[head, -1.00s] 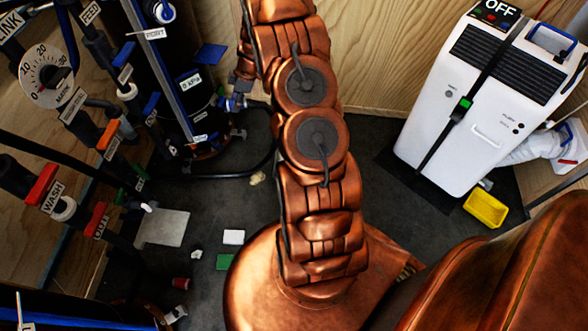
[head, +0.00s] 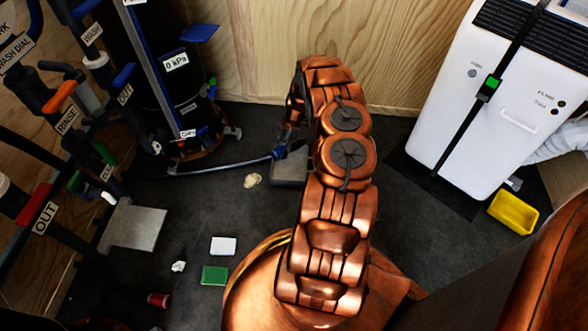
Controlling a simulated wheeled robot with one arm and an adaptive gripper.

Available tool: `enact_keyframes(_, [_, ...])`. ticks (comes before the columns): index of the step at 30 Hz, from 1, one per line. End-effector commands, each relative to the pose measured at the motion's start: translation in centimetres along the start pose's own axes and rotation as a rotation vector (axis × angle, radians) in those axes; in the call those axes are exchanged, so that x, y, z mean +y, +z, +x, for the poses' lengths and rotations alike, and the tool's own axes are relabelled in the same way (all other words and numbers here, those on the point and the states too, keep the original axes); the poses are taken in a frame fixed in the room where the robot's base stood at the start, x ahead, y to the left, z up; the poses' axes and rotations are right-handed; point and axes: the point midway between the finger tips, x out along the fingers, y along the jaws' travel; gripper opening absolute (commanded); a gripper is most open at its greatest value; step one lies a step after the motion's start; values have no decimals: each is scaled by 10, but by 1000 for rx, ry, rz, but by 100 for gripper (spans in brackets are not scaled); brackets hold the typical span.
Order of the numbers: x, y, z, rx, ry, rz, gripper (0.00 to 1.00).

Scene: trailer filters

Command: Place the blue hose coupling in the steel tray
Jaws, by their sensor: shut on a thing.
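The blue hose coupling (head: 278,153) is at the end of a dark hose (head: 222,167), right of the black tank. My gripper (head: 289,146) is shut on the coupling, low beside the arm, its fingers small and partly hidden by the arm. A grey metal piece (head: 289,172), which looks like the steel tray, lies on the floor just under the gripper, its right side hidden by my arm. I cannot tell whether the coupling touches it. A second flat grey plate (head: 133,228) lies at the left.
Pipes with coloured valve handles (head: 45,205) crowd the left. A white machine (head: 490,110) stands at the right, with a yellow bin (head: 513,212) by it. A white card (head: 223,246), a green pad (head: 214,275) and a red cup (head: 158,300) lie on the floor.

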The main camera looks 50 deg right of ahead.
Motion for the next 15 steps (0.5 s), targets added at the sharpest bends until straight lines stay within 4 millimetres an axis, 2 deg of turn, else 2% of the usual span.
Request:
enact_keyframes(1, [-3,8,12,0,-4,-9,0])
enact_keyframes(8, [-8,19,27,0,-13,-30,0])
enact_keyframes(15, [-7,34,61,-1,-11,-30,0])
